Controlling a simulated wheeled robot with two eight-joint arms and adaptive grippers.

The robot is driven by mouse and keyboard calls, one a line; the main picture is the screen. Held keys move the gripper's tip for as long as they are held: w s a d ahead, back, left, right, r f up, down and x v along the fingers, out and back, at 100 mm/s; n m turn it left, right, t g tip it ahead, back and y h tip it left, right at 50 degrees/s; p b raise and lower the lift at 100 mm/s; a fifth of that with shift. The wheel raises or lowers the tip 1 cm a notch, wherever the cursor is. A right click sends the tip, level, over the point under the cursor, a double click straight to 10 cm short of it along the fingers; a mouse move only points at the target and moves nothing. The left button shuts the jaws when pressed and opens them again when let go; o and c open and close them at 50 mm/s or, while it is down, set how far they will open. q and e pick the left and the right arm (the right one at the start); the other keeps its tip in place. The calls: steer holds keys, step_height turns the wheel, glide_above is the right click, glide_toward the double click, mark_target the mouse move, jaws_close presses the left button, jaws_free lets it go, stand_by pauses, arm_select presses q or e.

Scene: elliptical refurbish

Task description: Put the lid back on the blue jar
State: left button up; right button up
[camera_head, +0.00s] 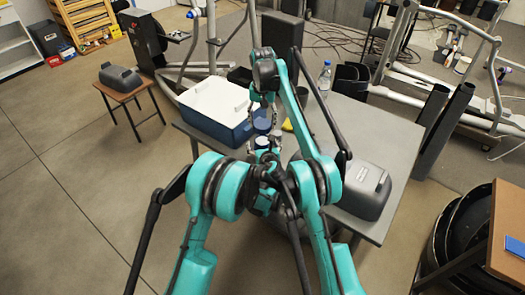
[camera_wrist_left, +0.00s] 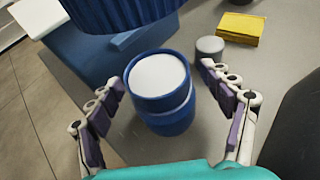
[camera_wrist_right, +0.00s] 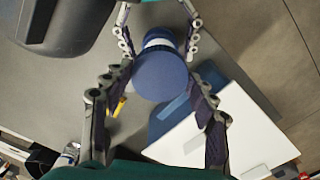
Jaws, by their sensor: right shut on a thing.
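The blue jar (camera_wrist_left: 165,117) stands upright on the grey table, with a pale lighter band and a white top showing in the left wrist view. My left gripper (camera_wrist_left: 162,76) is open, one finger on each side of the jar, with gaps visible. The blue ridged lid (camera_wrist_left: 120,14) is above the jar, apart from it and off to one side in that view. My right gripper (camera_wrist_right: 160,77) is shut on the lid, whose flat round top (camera_wrist_right: 160,76) faces its camera. In the head view the lid (camera_head: 262,120) shows just beyond the jar's white top (camera_head: 262,141).
A grey case (camera_head: 362,188) lies to the right. A small grey cylinder (camera_wrist_left: 209,47) and a yellow block (camera_wrist_left: 241,29) sit near the jar. A water bottle (camera_head: 324,75) stands farther back.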

arm_select(q)
steer(key=c, duration=1.6)
arm_select(e)
glide_above(262, 141)
steer(key=shift+d+f, duration=0.1)
steer(key=shift+f, duration=2.35)
steer(key=shift+f, duration=0.1)
steer(key=shift+f, duration=0.8)
steer(key=shift+s+f, duration=0.1)
steer(key=shift+f, duration=0.55)
steer(key=shift+f, duration=0.1)
steer(key=shift+c, duration=0.2)
arm_select(q)
steer(key=shift+r, duration=0.1)
arm_select(e)
steer(key=shift+f, duration=0.1)
steer(key=shift+c, duration=1.1)
arm_select(q)
steer(key=shift+d, duration=0.1)
